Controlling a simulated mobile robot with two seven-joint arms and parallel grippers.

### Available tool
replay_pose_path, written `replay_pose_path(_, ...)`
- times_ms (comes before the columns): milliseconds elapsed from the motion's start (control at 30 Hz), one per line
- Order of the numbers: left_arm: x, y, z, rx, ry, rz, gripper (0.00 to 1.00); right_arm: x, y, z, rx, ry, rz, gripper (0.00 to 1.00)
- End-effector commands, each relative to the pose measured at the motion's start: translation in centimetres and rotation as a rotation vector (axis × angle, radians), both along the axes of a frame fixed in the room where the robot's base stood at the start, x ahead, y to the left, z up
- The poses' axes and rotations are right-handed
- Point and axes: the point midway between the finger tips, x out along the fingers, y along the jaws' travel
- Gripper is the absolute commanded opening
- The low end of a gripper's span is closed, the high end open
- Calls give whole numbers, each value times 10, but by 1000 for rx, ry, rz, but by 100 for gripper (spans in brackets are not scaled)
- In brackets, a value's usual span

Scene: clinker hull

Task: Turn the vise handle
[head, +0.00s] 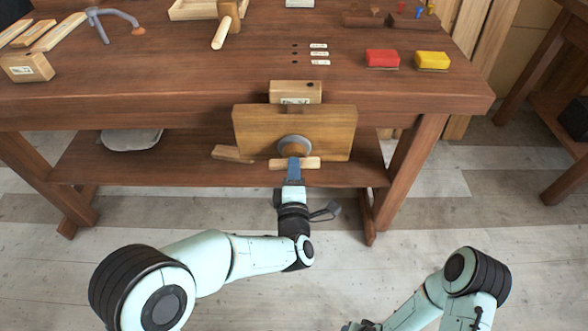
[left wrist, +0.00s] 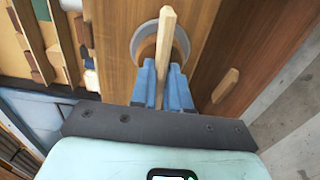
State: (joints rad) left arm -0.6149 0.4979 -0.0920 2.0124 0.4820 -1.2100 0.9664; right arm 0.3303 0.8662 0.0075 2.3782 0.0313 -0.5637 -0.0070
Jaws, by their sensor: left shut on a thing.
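The vise (head: 250,135) has a broad wooden jaw on the front of the workbench, with a round grey hub (head: 294,143) in its middle. The vise handle (head: 308,163) is a pale wooden bar lying level across the hub in the head view. It also shows in the left wrist view (left wrist: 167,30), running between the blue fingers. My left gripper (head: 294,166) is shut on the handle near its middle, and its fingertips (left wrist: 163,68) reach close to the hub.
The workbench top (head: 190,70) carries a red block (head: 382,58), a yellow block (head: 432,60) and a wooden mallet (head: 226,22). A wooden piece (head: 232,154) lies on the lower shelf (head: 200,172), left of the hub. The floor in front is clear.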

Motion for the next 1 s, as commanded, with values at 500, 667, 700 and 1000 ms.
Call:
replay_pose_path(500,-6,-1,-1,0,4,-2,39,0,0,1,0,-2,0,51)
replay_pose_path(667,-29,-1,-1,0,6,-5,39,6,1,7,-1,-20,1,51)
replay_pose_path(700,-38,-2,0,0,5,-5,39,8,1,8,-1,-27,1,51)
replay_pose_path(1000,-105,-1,-1,1,5,-6,39,19,3,19,-3,-66,4,51)
